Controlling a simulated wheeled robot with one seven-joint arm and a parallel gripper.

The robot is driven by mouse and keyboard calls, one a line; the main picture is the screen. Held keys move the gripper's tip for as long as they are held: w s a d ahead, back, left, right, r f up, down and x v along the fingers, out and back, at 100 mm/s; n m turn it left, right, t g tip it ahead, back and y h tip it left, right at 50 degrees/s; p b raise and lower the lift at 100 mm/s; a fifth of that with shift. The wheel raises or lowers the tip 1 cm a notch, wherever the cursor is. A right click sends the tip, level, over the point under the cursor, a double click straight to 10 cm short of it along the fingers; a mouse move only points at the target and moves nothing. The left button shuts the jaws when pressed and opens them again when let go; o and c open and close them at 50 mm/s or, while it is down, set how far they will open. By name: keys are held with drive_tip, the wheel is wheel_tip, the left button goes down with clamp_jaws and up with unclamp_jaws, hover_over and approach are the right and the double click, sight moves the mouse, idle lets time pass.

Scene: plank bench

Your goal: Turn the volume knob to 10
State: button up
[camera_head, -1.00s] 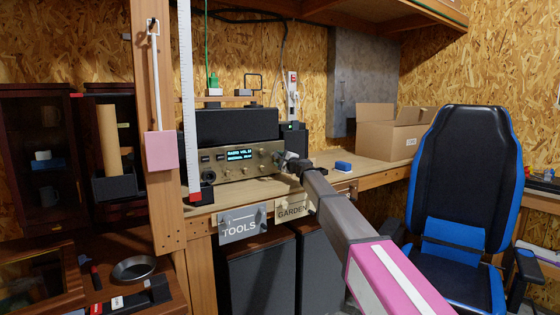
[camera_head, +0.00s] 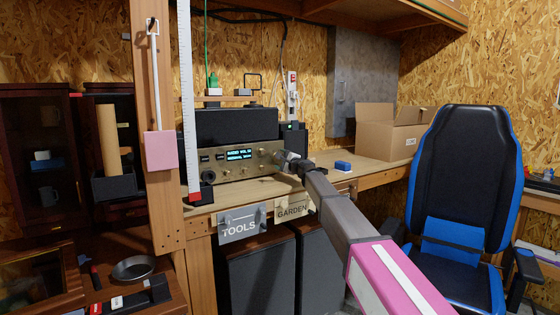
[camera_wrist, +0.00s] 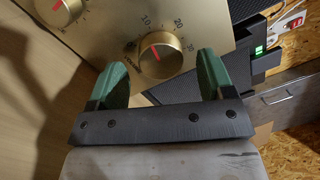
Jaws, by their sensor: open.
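The radio (camera_head: 205,173) is a brass-fronted unit with a lit display (camera_head: 240,154), whose text is too small to read surely. In the wrist view a round brass knob (camera_wrist: 168,60) with a red pointer line sits on its front panel. The pointer tilts up and left, roughly toward the printed 10; 20 and 30 stand to its right. My gripper (camera_wrist: 168,68) is open, its green fingers on either side of the knob; I cannot tell whether they touch it. In the head view my gripper (camera_head: 281,157) is at the radio's right end.
A second knob (camera_wrist: 58,12) with a red line is at the wrist view's upper left. A dark box (camera_head: 235,123) is above the radio. A blue block (camera_head: 343,166) and a cardboard box (camera_head: 385,138) are to the right on the bench. A chair (camera_head: 462,180) stands at right.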

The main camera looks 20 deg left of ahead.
drive_tip(key=v, duration=0.9)
drive_tip(key=shift+s+d, duration=0.15)
drive_tip(key=shift+s, duration=0.05)
